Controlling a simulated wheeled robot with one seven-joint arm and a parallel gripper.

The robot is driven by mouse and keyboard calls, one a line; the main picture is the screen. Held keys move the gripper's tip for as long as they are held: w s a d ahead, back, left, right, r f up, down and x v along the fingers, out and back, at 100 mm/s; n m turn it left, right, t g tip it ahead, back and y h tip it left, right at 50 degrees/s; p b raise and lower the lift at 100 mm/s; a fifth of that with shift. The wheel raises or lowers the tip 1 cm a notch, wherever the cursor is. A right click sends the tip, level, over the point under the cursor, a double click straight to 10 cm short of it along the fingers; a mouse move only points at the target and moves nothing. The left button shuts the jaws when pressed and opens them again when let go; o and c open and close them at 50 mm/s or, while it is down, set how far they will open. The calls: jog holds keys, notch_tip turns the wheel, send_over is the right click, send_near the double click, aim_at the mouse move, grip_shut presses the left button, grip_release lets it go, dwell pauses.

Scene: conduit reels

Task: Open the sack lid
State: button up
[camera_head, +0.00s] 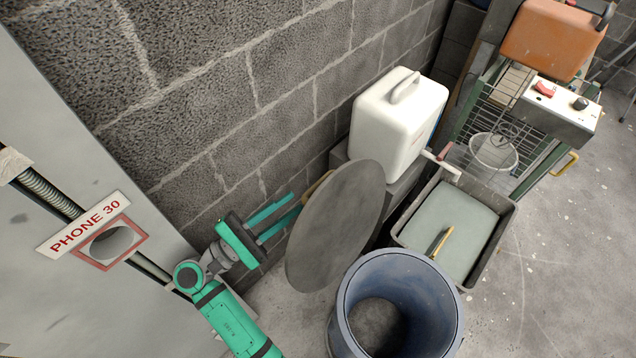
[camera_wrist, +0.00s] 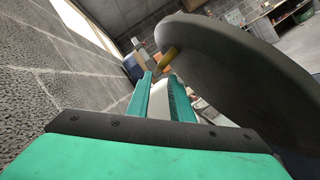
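A round dark grey lid (camera_head: 338,225) stands tilted up steeply at the left of the open blue bin (camera_head: 396,272). In the wrist view the lid (camera_wrist: 240,70) fills the upper right, with a yellow handle (camera_wrist: 168,56) on its face. A small part of the handle (camera_head: 318,186) shows past the lid's edge in the head view. My green gripper (camera_head: 297,203) is left of the lid, on its wall side. Its two fingers (camera_wrist: 160,76) are apart and empty, with the handle just beyond their tips. I cannot tell whether a finger touches the lid.
A block wall (camera_head: 240,100) runs close behind my gripper. A white canister (camera_head: 398,125) stands behind the lid. A grey tub (camera_head: 505,232), with a pale panel and yellow handle, is right of the bin. Clear floor (camera_head: 570,270) lies farther right.

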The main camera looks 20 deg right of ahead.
aim_at(319, 185)
jog(key=x, duration=0.9)
grip_shut()
